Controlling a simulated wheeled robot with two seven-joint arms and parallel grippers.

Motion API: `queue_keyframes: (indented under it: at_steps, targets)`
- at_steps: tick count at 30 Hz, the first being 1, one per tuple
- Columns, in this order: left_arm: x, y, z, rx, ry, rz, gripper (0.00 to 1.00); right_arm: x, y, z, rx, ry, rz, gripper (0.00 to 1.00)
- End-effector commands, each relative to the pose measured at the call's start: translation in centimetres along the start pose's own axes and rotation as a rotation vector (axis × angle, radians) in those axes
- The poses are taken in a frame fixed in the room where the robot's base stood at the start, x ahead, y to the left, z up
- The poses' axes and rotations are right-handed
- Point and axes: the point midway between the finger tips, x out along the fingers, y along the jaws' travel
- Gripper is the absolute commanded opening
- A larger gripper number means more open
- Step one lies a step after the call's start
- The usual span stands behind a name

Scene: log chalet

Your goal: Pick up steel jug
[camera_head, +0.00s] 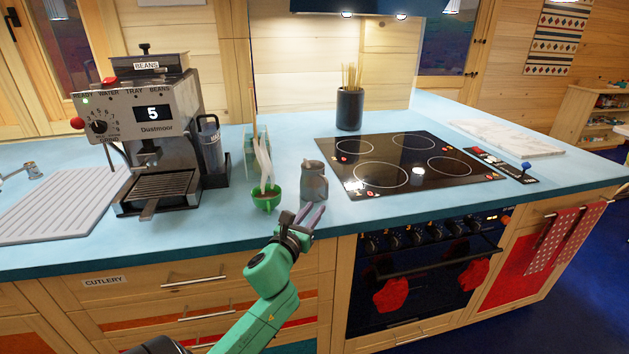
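The steel jug (313,180) is a small grey metal jug standing upright on the blue counter, just left of the black hob. My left gripper (307,216) is at the counter's front edge, just in front of the jug and a little below it in the picture. Its two fingers point toward the jug and show a gap between them, with nothing held. Whether the fingertips touch the jug's base cannot be told. My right gripper is not in view.
A green cup (266,200) with pale upright pieces stands close left of the jug. The coffee machine (150,135) is further left. The hob (410,162) lies right, with a dark utensil pot (349,109) behind. Bare counter (365,216) lies right of the gripper.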

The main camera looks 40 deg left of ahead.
Motion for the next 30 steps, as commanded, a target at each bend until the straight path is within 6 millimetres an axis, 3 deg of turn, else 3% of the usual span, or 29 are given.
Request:
queue_keyframes:
  at_steps: [1,5,15,22,24,30]
  targets:
    - [1.3,0.0,0.3,-0.003,-0.003,0.001,0.27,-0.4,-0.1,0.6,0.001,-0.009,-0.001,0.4]
    - [3.4,0.0,0.1,-0.003,0.0,0.001,0.27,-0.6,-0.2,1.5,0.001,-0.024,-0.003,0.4]
    - [8.6,0.1,0.3,-0.003,0.001,0.0,0.27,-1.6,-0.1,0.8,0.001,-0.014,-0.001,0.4]
    - [8.9,0.0,0.1,-0.002,0.002,-0.001,0.27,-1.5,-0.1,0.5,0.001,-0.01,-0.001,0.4]
    - [8.9,0.0,0.1,-0.002,0.002,-0.001,0.0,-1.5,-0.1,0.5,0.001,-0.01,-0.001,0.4]
    - [8.8,0.0,0.1,-0.002,0.002,-0.001,0.0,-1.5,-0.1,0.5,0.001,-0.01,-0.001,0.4]
